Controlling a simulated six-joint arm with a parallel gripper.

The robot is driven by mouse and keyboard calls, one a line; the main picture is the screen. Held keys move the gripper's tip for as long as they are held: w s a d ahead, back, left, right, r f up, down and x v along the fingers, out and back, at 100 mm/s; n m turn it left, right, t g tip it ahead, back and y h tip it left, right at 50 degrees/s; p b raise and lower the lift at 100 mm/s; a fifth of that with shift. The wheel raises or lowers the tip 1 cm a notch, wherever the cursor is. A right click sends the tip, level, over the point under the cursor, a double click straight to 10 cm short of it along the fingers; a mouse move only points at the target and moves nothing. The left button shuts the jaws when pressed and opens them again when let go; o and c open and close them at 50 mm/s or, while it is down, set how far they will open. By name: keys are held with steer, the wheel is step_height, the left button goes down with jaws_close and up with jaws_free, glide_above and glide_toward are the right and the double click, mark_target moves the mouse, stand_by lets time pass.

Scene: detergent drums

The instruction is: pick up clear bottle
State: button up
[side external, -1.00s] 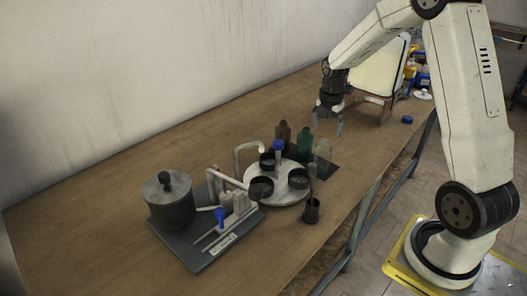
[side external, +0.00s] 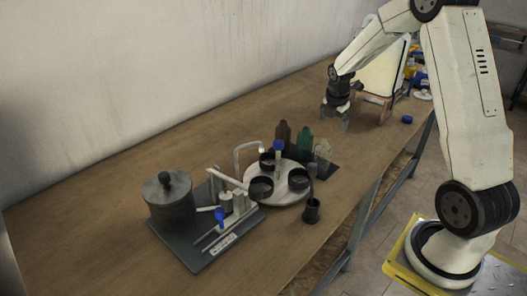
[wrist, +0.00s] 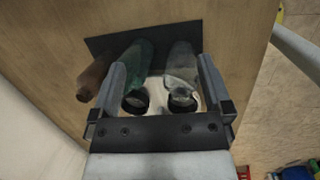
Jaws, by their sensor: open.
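The clear bottle (side external: 323,153) stands upright on a dark mat (side external: 329,171), to the right of a green bottle (side external: 304,143) and a brown bottle (side external: 283,135). In the wrist view the clear bottle (wrist: 182,68) and the green bottle (wrist: 138,65) show between the fingers, and the brown bottle (wrist: 95,77) lies outside the left finger. My gripper (side external: 335,127) is open and empty, pointing down, above and behind the bottles in the side view. It touches none of them. In the wrist view my gripper (wrist: 160,85) shows both fingers apart.
A round white carousel (side external: 287,198) with black cups stands in front of the bottles. A grey pot (side external: 170,200) and a tray (side external: 205,252) with parts are at the lower left. A blue cap (side external: 407,119) lies on the wooden table, whose far left is clear.

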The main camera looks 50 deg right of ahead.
steer(key=w+d+m+t+h, duration=0.3)
steer(key=w+d+t, duration=0.15)
steer(key=d, duration=0.55)
steer(key=m+t+y, duration=0.3)
steer(key=m+y, duration=0.1)
steer(key=y, duration=1.2)
glide_toward(323, 150)
step_height(323, 150, down, 2)
steer(key=w, duration=0.2)
steer(key=shift+h, duration=0.3)
steer(key=shift+x, duration=4.05)
steer(key=c, duration=1.2)
steer(key=shift+o, duration=0.2)
steer(key=shift+r, duration=0.1)
